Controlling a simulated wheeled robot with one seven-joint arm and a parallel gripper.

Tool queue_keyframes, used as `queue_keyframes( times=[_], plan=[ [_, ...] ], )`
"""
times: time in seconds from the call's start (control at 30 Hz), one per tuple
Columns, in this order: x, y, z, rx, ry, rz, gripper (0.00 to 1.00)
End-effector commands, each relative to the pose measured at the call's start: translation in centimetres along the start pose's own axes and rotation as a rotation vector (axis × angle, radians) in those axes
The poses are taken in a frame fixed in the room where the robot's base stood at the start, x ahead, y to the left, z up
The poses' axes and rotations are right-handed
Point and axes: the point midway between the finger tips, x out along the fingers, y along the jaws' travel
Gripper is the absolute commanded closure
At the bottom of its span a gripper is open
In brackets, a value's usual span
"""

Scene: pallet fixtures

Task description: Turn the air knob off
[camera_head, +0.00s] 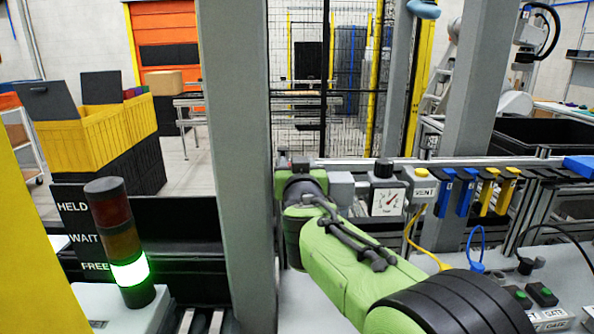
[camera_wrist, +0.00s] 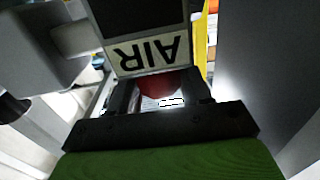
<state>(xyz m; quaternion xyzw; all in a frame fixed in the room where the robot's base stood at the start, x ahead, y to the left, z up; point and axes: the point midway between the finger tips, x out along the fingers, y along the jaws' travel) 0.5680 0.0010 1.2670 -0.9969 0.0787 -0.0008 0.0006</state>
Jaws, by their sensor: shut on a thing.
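In the wrist view the air knob (camera_wrist: 160,82) is red, just by a plate marked AIR (camera_wrist: 148,56), which appears upside down. My gripper (camera_wrist: 160,94) has its dark fingers on both sides of the red knob and is shut on it. The knob's exact turn angle cannot be told. In the head view my green arm reaches to the left end of the grey air unit (camera_head: 341,189). The arm hides the knob and the fingertips there.
A pressure gauge (camera_head: 388,200) with a black knob on top and a VENT block (camera_head: 422,188) with a yellow button stand right of my arm. Blue and yellow handles (camera_head: 467,193) hang farther right. A grey post (camera_head: 238,150) stands close on the left. A stack light (camera_head: 122,243) glows green.

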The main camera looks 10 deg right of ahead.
Motion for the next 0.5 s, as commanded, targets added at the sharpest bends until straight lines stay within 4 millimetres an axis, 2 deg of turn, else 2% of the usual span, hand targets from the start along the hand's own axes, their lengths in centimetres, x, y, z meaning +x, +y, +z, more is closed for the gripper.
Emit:
queue_keyframes(
  times=[0.5],
  plan=[
    [0.03,-0.03,0.12,-0.002,-0.004,0.043,0.83]
  ],
)
